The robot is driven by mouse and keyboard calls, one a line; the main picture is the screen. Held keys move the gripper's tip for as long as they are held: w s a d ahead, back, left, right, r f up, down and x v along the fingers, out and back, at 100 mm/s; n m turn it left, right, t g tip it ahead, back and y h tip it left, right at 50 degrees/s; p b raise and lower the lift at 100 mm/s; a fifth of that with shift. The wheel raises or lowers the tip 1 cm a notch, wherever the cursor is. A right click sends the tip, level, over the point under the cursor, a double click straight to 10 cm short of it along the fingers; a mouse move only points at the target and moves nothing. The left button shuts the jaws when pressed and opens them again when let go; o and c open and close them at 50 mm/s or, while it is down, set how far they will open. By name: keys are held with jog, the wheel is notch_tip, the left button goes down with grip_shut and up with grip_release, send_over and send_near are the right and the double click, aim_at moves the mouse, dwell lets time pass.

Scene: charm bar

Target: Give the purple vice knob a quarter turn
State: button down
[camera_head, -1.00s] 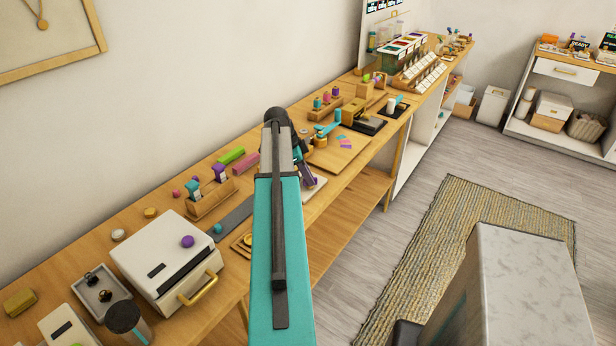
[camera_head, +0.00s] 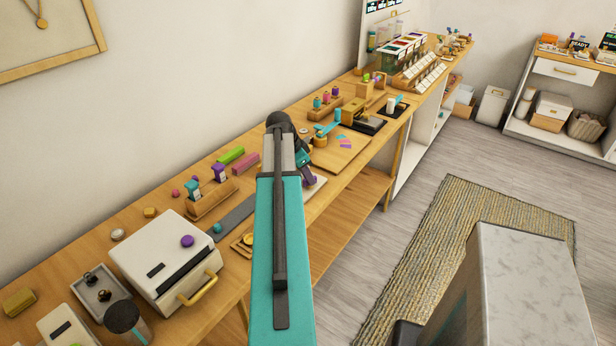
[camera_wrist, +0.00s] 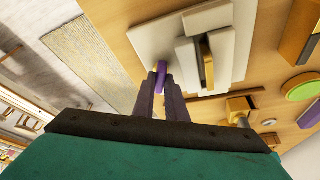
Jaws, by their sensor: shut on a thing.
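The purple vice knob (camera_wrist: 161,76) stands on edge at the near edge of the pale grey vice (camera_wrist: 222,72) in the wrist view. My gripper (camera_wrist: 165,82) reaches up to it with its two dark purple fingers shut on the knob, one on each side. The fingers cover the knob's lower part. In the head view my gripper (camera_head: 309,179) shows as a small purple patch beside my teal arm. A corner of the vice (camera_head: 319,184) shows there, and my arm hides the rest.
A gold fitting (camera_wrist: 240,106) and a green-topped round piece (camera_wrist: 300,88) stand right of the vice. In the head view a white box with a gold handle (camera_head: 170,262) stands at lower left, and a wooden board (camera_head: 338,153) lies beyond my gripper.

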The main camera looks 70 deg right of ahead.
jog(key=shift+s+n+t+h, duration=0.1)
jog(key=shift+n+t+h, duration=0.3)
jog(key=shift+n, duration=0.8)
jog(key=shift+s+n+t, duration=0.15)
jog(key=shift+n+t, duration=0.25)
jog(key=shift+n, duration=0.8)
jog(key=c, duration=1.7)
grip_release()
jog(key=shift+a+r, duration=0.1)
jog(key=b+v, duration=0.2)
jog(key=v, duration=1.1)
jog(key=shift+a+r+b, duration=0.25)
jog(key=shift+b, duration=0.05)
